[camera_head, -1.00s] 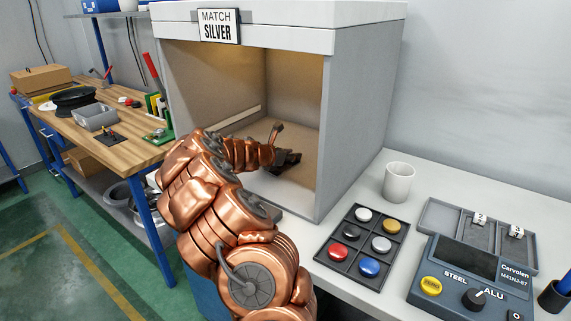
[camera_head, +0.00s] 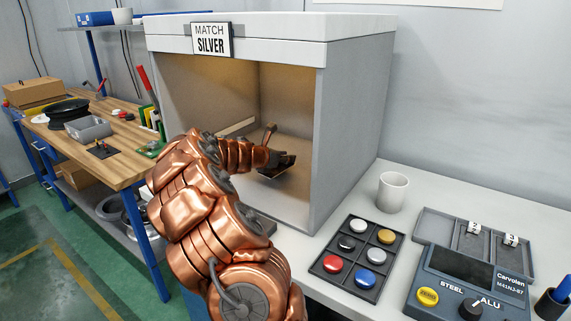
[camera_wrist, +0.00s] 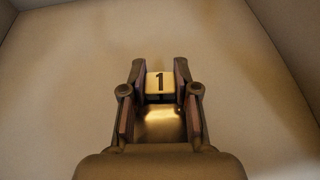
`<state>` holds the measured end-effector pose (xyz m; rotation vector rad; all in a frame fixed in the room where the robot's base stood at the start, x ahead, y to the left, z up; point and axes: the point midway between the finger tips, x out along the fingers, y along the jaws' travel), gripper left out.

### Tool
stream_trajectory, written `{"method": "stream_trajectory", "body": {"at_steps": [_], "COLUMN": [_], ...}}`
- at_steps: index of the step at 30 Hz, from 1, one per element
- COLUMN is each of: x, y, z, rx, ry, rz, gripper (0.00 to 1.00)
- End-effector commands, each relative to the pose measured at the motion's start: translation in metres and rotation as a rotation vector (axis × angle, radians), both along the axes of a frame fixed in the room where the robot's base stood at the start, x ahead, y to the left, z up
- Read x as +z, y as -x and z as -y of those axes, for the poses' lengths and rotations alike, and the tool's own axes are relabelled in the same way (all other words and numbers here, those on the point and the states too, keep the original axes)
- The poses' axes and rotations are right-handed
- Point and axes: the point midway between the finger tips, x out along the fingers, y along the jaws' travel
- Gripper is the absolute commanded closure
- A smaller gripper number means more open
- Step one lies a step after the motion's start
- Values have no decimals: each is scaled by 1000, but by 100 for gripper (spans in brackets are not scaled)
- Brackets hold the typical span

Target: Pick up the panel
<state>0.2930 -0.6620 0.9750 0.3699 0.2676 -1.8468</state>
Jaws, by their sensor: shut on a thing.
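My gripper (camera_head: 279,160) reaches into the open grey booth (camera_head: 345,130) marked MATCH SILVER. The plate looks golden under the booth's warm light. In the head view a thin pale edge of the panel (camera_head: 271,177) shows below the dark fingers, and it appears a little above the booth floor. Most of the panel is hidden by the gripper there.
The booth walls stand close around my gripper; its front is open. A wooden workbench (camera_head: 120,145) stands left.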

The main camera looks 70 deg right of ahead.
Motion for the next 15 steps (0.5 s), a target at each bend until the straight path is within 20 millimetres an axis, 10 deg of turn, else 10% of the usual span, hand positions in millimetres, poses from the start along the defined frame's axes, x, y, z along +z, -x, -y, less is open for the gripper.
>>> {"method": "stream_trajectory", "body": {"at_steps": [15], "x": [6], "y": [44], "z": [-55], "rx": [1], "ry": [2], "rz": [-5], "gripper": [100]}}
